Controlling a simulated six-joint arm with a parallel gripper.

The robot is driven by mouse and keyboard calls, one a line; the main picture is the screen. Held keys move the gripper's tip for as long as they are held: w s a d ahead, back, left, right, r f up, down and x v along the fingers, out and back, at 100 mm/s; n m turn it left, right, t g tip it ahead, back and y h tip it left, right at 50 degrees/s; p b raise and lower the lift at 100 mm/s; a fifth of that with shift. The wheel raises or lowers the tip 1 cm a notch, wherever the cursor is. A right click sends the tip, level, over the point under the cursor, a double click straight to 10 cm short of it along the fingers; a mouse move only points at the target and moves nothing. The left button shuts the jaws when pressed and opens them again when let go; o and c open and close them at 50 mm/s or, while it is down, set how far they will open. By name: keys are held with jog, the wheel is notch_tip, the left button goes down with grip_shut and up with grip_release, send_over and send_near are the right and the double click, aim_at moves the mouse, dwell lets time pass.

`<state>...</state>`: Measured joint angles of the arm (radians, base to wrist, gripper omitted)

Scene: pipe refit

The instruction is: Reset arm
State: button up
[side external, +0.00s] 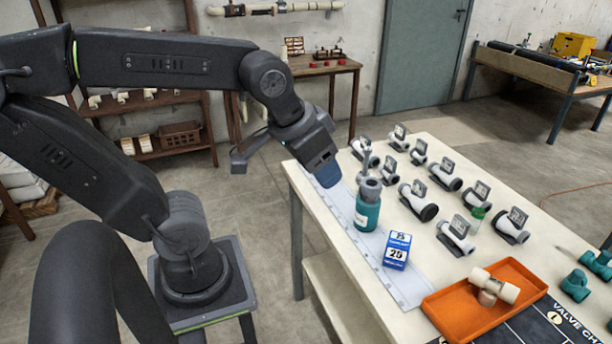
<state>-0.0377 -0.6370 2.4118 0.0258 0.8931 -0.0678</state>
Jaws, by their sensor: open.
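My gripper (316,158) hangs at the end of my bent arm, over the table's far-left edge. It is open and I see no pipe part held in it. A dark blue piece (328,176) shows just under it; I cannot tell whether it belongs to the gripper or stands behind. A teal container with a grey top (368,208) stands upright to its right. A blue and white box marked 25 (397,250) stands nearer. Several grey and white pipe fittings with dark tags (445,176) stand in rows on the table.
An orange tray (447,318) holds a cream and brown pipe tee (493,288). Teal fittings (575,285) lie at the right, beside a dark valve chart (547,325). A white ruled strip (345,222) runs along the table's left edge. A green-capped item (477,214) stands among the fittings.

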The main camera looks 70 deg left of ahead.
jog(key=s, duration=0.1)
jog(key=s+d+f+m, duration=0.1)
jog(key=shift+s+d, duration=0.15)
jog(key=shift+s, duration=0.25)
